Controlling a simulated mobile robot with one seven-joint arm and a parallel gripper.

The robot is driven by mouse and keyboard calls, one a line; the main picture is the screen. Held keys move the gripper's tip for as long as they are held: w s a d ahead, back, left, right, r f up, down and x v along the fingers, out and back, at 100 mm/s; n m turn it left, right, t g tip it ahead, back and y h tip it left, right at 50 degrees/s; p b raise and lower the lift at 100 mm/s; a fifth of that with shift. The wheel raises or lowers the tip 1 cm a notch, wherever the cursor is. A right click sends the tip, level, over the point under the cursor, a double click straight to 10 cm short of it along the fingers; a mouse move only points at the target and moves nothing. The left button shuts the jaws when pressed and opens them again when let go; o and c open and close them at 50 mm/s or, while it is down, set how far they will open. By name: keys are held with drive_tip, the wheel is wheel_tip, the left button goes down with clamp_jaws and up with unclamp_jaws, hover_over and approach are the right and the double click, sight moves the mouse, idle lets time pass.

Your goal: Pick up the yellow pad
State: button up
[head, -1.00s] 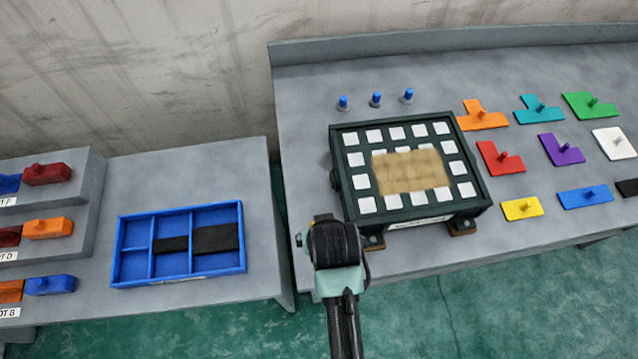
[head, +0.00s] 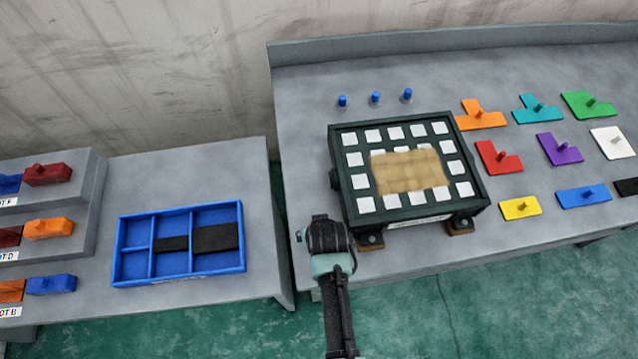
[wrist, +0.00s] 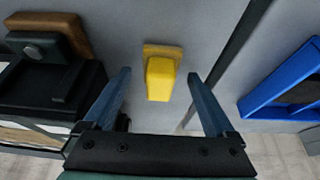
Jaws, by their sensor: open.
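In the wrist view a yellow pad (wrist: 160,78), a small block with a wider end, is on the grey bench top close to its edge. My gripper (wrist: 159,74) is open, with one blue finger on each side of the pad in the picture. Neither finger appears to touch it, and the remaining height is hard to judge. In the head view my gripper (head: 328,235) is over the front left corner of the right bench and hides this pad. A flat yellow piece with a knob (head: 520,208) lies farther right on that bench.
A dark framed box with white squares (head: 402,220) stands just right of my gripper; its foot and corner show in the wrist view (wrist: 55,28). A blue compartment tray (head: 120,250) is on the left bench, across a narrow gap. Flat coloured pieces lie at right.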

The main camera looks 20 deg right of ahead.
drive_tip(key=shift+c, duration=0.3)
clamp_jaws()
idle(0.3)
wheel_tip(320, 180, up, 10)
idle(0.6)
